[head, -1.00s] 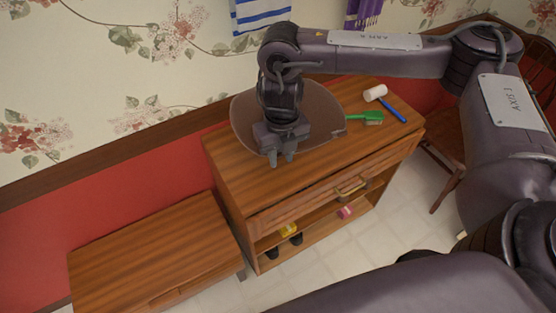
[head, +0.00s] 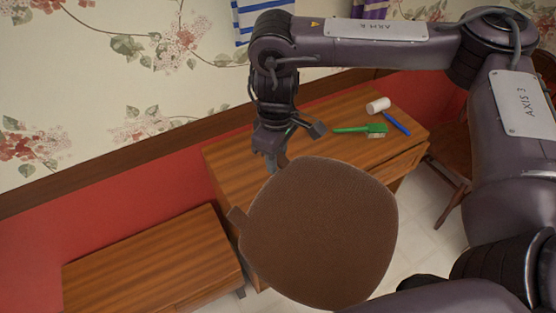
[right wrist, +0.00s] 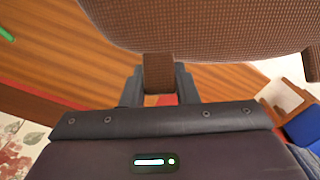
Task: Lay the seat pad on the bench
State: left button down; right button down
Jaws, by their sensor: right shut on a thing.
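The seat pad (head: 320,235) is a brown, textured, rounded pad. In the head view it hangs in the air in front of the cabinet, with its broad face toward me and a small tab at its left edge. My right gripper (head: 273,162) is at its upper left edge. In the right wrist view the gripper (right wrist: 158,85) is shut on a brown tab of the pad (right wrist: 200,25). The low wooden bench (head: 140,262) stands at lower left against the red wall, its top bare. The pad is apart from it, to its right. My left gripper is not in view.
A taller wooden cabinet (head: 228,165) stands right of the bench. On its top lie a green brush (head: 372,130), a blue-handled tool (head: 396,124) and a white cylindrical piece (head: 377,104). A wooden chair (head: 450,150) is at the right. The pad hides most of the cabinet front.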

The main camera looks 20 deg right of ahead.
aim_at(155, 266)
jog(key=i+j+z, duration=0.1)
jog(key=j+z, duration=0.15)
jog(key=j, duration=1.2)
jog(key=j+z, duration=0.25)
jog(key=j, duration=1.2)
jog(key=k, duration=0.05)
